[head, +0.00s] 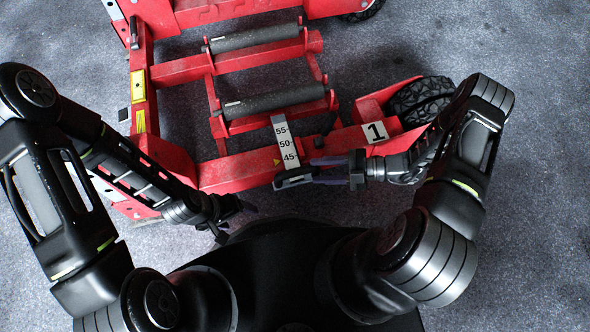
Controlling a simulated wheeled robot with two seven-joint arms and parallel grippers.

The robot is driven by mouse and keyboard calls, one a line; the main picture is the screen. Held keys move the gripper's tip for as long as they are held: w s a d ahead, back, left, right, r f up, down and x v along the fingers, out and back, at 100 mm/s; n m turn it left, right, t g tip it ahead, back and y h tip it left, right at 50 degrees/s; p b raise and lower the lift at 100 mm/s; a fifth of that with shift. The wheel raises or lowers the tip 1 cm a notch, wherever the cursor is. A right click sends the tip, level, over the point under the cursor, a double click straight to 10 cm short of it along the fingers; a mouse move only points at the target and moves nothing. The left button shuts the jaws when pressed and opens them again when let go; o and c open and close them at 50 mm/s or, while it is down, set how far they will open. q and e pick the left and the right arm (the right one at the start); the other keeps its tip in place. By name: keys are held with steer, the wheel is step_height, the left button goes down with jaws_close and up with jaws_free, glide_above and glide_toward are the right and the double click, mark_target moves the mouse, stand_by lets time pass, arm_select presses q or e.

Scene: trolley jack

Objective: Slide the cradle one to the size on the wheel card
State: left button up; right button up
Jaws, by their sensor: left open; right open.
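Cradle one is the red frame with a white "1" plate (375,131) on its near beam and two dark rollers, the nearer roller (273,101) and the farther roller (254,37). A white scale (285,143) on the near beam reads 55, 50, 45, with a yellow pointer (277,162) beside 45. A dark handle (293,179) sits at the scale's near end. My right gripper (322,171) is open, its fingers pointing left just beside this handle; contact is unclear. My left gripper (232,213) is open and empty, left of the handle. I cannot make out a wheel card.
A black tyre (422,101) stands at the right end of the near beam. A red upright beam (143,75) with yellow labels (138,87) runs along the left. Bare grey floor (540,130) lies to the right.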

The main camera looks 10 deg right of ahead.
mark_target(295, 172)
steer(key=b+x, duration=0.1)
steer(key=x, duration=0.6)
steer(key=shift+a, duration=0.4)
steer(key=shift+f, duration=0.1)
jaws_close()
stand_by(1.0)
